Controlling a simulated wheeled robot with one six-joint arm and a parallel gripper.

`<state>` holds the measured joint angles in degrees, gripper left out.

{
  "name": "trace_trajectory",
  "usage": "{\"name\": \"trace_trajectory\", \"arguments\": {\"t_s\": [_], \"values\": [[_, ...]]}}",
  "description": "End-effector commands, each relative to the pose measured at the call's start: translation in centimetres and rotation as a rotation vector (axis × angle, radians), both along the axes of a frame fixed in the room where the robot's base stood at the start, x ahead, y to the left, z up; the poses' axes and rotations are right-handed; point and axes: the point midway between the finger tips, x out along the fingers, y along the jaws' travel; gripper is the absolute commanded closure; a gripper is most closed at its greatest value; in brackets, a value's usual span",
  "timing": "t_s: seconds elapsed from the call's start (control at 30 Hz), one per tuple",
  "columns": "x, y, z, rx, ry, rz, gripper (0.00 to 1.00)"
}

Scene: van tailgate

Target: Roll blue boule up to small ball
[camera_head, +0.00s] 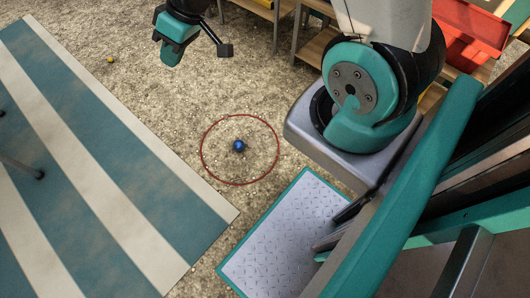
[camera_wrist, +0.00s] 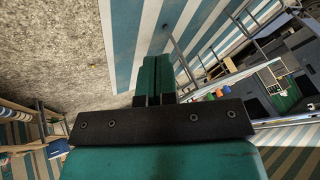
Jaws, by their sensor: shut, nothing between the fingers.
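The blue boule (camera_head: 239,146) lies on the gravel inside a thin red ring (camera_head: 203,160) in the head view. The small yellow ball (camera_head: 110,59) lies on the gravel further off, at the upper left, near the striped mat's edge. My gripper (camera_head: 170,57) is above the ground at the top of the head view, between the ball and the shelving, apart from both balls. In the wrist view my gripper (camera_wrist: 156,62) has its teal fingers together with nothing between them.
A blue-and-white striped mat (camera_head: 110,175) covers the left, with a thin dark leg (camera_head: 22,166) on it. Wooden shelving (camera_head: 316,47) and a red crate (camera_head: 470,32) stand at the upper right. Open gravel (camera_head: 150,100) lies between the boule and the yellow ball.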

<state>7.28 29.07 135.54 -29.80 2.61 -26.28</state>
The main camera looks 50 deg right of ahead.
Motion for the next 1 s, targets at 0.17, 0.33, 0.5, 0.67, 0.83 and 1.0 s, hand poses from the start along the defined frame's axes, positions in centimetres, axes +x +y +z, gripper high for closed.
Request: {"name": "trace_trajectory", "arguments": {"t_s": [0.17, 0.33, 0.5, 0.67, 0.83, 1.0], "values": [[2.3, -5.1, -15.7, -0.008, -0.049, -0.118, 1.00], [2.0, -9.8, -28.6, -0.051, -0.097, -0.224, 1.00], [-0.7, -13.8, -41.5, -0.122, -0.128, -0.330, 1.00], [-4.9, -16.1, -52.3, -0.205, -0.136, -0.418, 1.00], [-9.0, -16.9, -59.5, -0.281, -0.129, -0.476, 1.00], [-10.6, -17.1, -61.8, -0.317, -0.127, -0.496, 1.00]]}}
